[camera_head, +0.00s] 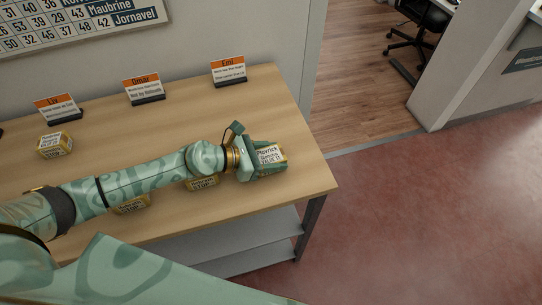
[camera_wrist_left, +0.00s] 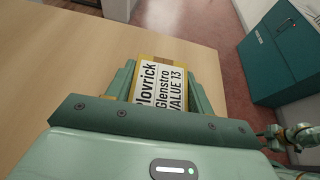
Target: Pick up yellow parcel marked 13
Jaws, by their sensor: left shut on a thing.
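The yellow parcel (camera_head: 270,154) has a white label reading "Plovrick" and stands near the right end of the wooden counter. In the left wrist view the parcel (camera_wrist_left: 160,86) shows "Plovrick Glenstro VALUE 13". My left gripper (camera_head: 262,160) is shut on it, with a finger on each side of the parcel (camera_wrist_left: 160,92). I cannot tell whether the parcel touches the counter.
The wooden counter (camera_head: 220,110) holds other yellow parcels: one at the left (camera_head: 54,145), and two partly hidden by my left arm (camera_head: 203,184) (camera_head: 131,206). Name signs for Liv (camera_head: 58,107), Omar (camera_head: 143,88) and Emi (camera_head: 228,70) stand along the back edge.

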